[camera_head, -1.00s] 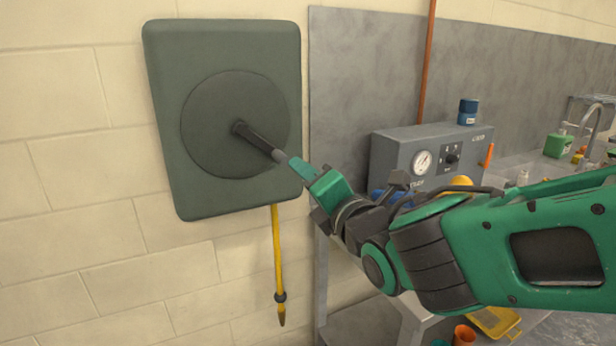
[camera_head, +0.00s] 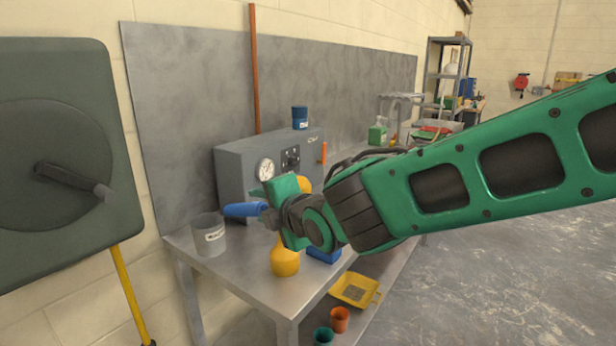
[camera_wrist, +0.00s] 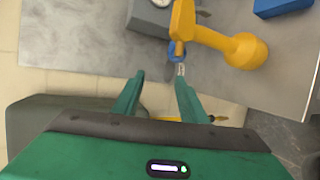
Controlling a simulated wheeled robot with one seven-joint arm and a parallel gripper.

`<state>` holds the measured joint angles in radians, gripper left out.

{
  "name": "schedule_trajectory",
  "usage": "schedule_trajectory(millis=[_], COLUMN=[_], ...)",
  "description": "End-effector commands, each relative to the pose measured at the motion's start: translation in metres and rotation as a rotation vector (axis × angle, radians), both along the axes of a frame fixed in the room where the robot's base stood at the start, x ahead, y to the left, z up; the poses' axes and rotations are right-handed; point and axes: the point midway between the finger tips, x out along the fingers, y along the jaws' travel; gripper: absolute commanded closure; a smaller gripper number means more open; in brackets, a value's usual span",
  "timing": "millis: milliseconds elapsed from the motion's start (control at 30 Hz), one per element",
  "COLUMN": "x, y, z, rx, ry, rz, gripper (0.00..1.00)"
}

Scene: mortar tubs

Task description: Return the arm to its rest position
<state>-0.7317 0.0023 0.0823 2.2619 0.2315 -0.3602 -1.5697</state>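My gripper (camera_head: 272,212) is in front of the steel bench, its green fingers pointing left toward the wall panel. In the wrist view my gripper (camera_wrist: 159,80) has its two fingers spread apart, with nothing between them. My green arm crosses the head view from the right edge and is still stretched out. The dark green wall panel (camera_head: 105,120) is at the left, with a round disc and a dark crank lever (camera_head: 68,180). The gripper is clear of the lever, to its right.
The steel bench (camera_head: 215,275) holds a grey gauge box (camera_head: 232,165), a grey cup (camera_head: 208,235), a yellow bottle (camera_head: 285,262) and a blue-handled item (camera_head: 243,210) behind my gripper. A yellow tray (camera_head: 355,290) and small pots sit lower. Open floor (camera_head: 500,270) lies at right.

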Motion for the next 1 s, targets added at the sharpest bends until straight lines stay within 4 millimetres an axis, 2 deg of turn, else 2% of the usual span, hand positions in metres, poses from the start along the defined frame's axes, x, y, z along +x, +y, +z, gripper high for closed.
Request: schedule_trajectory(millis=[33, 200, 333, 467, 600, 767, 867, 1000], x=[0.009, 0.024, 0.025, 0.016, -0.006, -0.045, -0.077, -0.132], y=[-0.026, -0.110, -0.175, -0.240, -0.306, -0.376, -0.415, -0.460], z=[-0.004, -0.025, -0.040, -0.056, -0.072, -0.090, -0.101, -0.115], rx=[0.015, 0.089, 0.158, 0.242, 0.348, 0.492, 0.593, 0.752], ry=[0.047, 0.226, 0.356, 0.481, 0.609, 0.746, 0.826, 0.931], rz=[-0.060, -0.265, -0.438, -0.625, -0.840, -1.104, -1.279, -1.541], gripper=[0.61, 0.61, 0.61, 0.61, 0.61, 0.61, 0.61, 0.61])
